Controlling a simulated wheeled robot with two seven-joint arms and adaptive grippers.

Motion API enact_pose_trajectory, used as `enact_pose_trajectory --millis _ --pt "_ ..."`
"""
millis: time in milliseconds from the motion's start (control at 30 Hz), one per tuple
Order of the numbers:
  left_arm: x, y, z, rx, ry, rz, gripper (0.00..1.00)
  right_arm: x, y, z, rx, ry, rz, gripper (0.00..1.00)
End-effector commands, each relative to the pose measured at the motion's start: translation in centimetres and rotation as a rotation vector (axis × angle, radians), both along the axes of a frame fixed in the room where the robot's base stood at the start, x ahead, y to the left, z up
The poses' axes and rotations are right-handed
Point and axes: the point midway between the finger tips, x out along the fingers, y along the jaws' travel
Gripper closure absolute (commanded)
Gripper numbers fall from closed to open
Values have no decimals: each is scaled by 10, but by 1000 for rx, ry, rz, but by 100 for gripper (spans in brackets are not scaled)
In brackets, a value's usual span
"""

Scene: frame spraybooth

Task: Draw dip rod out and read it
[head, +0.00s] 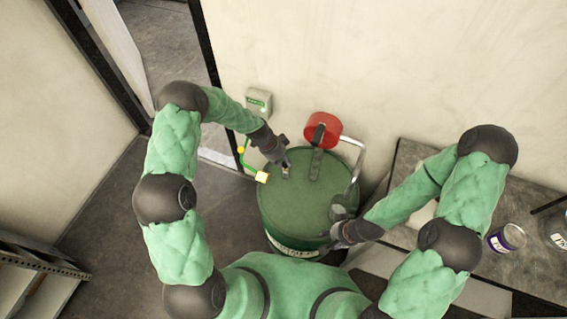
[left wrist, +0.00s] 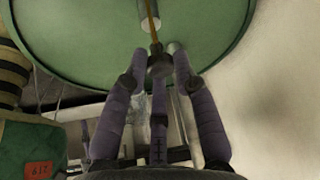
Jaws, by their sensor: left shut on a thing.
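A green drum (head: 290,185) with a round lid stands against the wall in the head view. Its lid (left wrist: 90,35) fills the top of the left wrist view. My left gripper (head: 283,160) is over the back left of the lid. In the left wrist view the fingers of my left gripper (left wrist: 158,70) are shut around the dark end of the dip rod. A thin brown length of the rod (left wrist: 153,32) shows beyond the fingers, by a pale collar (left wrist: 149,24). No reading on it can be made out. My right gripper (head: 340,222) is at the drum's right edge; its fingers are unclear.
A red round fitting (head: 322,128) and a bent grey pipe (head: 352,150) rise at the drum's back right. A small wall box (head: 258,101) hangs behind. A bench with cans (head: 507,238) stands right.

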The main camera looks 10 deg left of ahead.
Motion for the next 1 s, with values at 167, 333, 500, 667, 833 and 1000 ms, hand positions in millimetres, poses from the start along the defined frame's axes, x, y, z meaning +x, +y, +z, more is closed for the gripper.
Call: enact_pose_trajectory --millis 167,333,500,667,833,1000 --pt "1 1 55 0 -5 0 100 0 0 19 0 0 0 60" --pt "1 1 114 1 -4 0 100 0 0 37 0 0 0 60" --pt "1 1 169 0 -5 1 100 0 0 53 0 0 0 60" --pt "1 1 212 1 -3 0 100 0 0 67 0 0 0 60" --pt "0 0 243 0 -2 1 100 0 0 76 0 0 0 60" --pt "0 1 261 0 0 1 100 0 0 81 0 0 0 60"
